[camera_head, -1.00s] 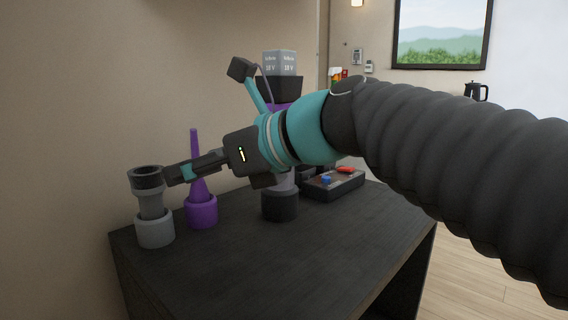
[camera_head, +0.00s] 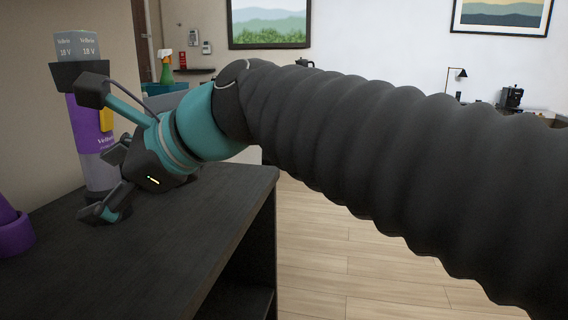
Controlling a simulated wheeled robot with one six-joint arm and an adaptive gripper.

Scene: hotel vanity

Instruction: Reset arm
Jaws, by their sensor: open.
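My gripper (camera_head: 108,184) is at the end of my arm, over the dark vanity top at the left of the view. Its fingers are spread apart and nothing shows between them. A purple and grey cordless tool (camera_head: 88,125) with a grey battery block on top stands upright just behind the gripper. The gripper overlaps its lower part in the picture, and I cannot tell whether they touch.
The vanity top (camera_head: 180,235) is clear in front of the gripper, with its edge right of it. A purple holder (camera_head: 14,235) is cut off at the left. Wooden floor (camera_head: 335,250) lies open beyond. A spray bottle (camera_head: 166,68) stands behind.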

